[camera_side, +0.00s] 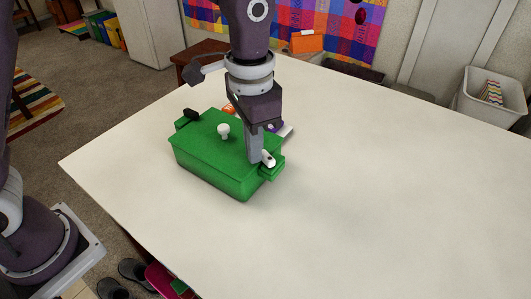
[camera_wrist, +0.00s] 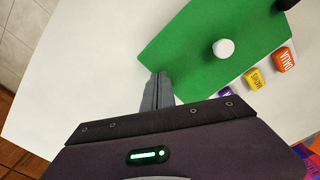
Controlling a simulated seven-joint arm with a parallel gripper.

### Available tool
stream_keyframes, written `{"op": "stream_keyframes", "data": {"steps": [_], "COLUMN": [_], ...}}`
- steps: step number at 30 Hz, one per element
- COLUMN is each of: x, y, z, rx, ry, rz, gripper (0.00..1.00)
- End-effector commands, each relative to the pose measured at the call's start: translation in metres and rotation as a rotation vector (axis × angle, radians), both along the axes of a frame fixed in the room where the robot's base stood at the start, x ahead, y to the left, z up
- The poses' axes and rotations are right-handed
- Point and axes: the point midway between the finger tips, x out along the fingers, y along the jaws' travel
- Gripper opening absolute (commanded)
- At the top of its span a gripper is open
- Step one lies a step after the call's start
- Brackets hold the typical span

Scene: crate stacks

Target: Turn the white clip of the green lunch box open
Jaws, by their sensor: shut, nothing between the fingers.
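The green lunch box (camera_side: 225,170) stands on the white table, with a white knob (camera_side: 224,130) on its lid. The white clip (camera_side: 268,159) is at the box's near right end, partly behind my gripper, and seems tilted. My gripper (camera_side: 256,158) points down, shut and empty, right beside the clip; I cannot tell whether they touch. A dark clip (camera_side: 191,115) sits at the opposite end of the box. In the wrist view the shut fingers (camera_wrist: 158,80) are at the edge of the green lid (camera_wrist: 195,45), and the white clip is hidden.
Behind the box are small labelled blocks: an orange one (camera_wrist: 284,59), a yellow one (camera_wrist: 253,79) and a purple one (camera_wrist: 226,91). The white table (camera_side: 370,180) is clear to the right and in front. A grey bin (camera_side: 492,95) stands beyond the table.

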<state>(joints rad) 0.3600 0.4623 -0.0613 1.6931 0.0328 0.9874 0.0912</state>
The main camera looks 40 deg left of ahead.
Motion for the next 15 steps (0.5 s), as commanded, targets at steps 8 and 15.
{"op": "stream_keyframes", "data": {"steps": [8,15], "x": [0.0065,0.0070], "y": [0.0015,0.0016], "z": [0.0000,0.0000], "rx": [-0.001,0.000], "ry": [-0.001,0.000], "rz": [0.000,0.000], "gripper": [0.00,0.00]}}
